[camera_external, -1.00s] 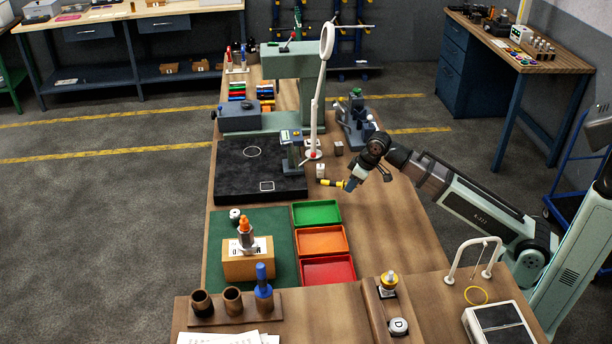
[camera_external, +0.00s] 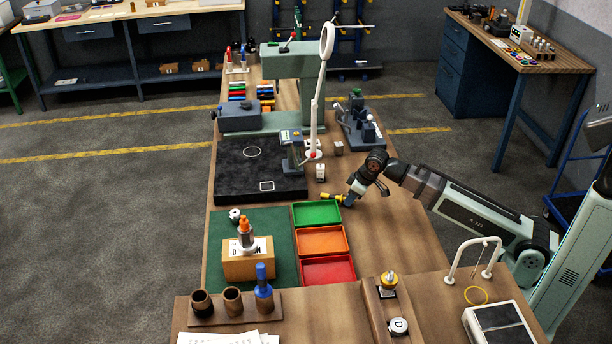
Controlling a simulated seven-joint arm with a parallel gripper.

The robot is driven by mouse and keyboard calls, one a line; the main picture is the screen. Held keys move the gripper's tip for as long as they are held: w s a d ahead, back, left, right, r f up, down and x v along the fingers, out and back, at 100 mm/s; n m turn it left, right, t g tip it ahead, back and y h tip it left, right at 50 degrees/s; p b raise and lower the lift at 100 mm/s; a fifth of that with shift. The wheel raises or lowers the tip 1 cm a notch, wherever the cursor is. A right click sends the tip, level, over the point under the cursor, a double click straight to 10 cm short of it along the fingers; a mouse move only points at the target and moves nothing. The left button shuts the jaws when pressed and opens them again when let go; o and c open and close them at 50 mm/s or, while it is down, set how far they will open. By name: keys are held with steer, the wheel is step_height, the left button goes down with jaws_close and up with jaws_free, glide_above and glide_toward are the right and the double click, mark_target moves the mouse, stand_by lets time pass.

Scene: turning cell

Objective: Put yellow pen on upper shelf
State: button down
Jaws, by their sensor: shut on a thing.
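A small yellow piece (camera_external: 330,197), which looks like the yellow pen, lies roughly level at the tip of my gripper (camera_external: 344,201). My gripper is shut on it, just behind the right end of the green tray. The fingers are small and partly hidden, so the exact grip is hard to see. Whether the pen touches the table or hangs just above it I cannot tell. No shelf in view is clearly the upper shelf; small racks of coloured items (camera_external: 238,91) stand at the far end of the table.
Green (camera_external: 317,224), orange (camera_external: 345,240) and red (camera_external: 353,270) trays lie in front of my gripper. A tall white ring lamp (camera_external: 316,110), a green machine frame (camera_external: 312,92) and a small white block (camera_external: 320,171) stand behind it. The table right of the trays is clear.

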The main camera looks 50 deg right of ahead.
steer(key=shift+f, duration=0.1)
steer(key=c, duration=0.7)
jaws_free()
steer(key=v, duration=1.1)
steer(key=shift+r, duration=0.35)
steer(key=shift+s+r, duration=0.15)
steer(key=shift+r, duration=0.1)
steer(key=shift+c, duration=1)
steer(key=c, duration=0.5)
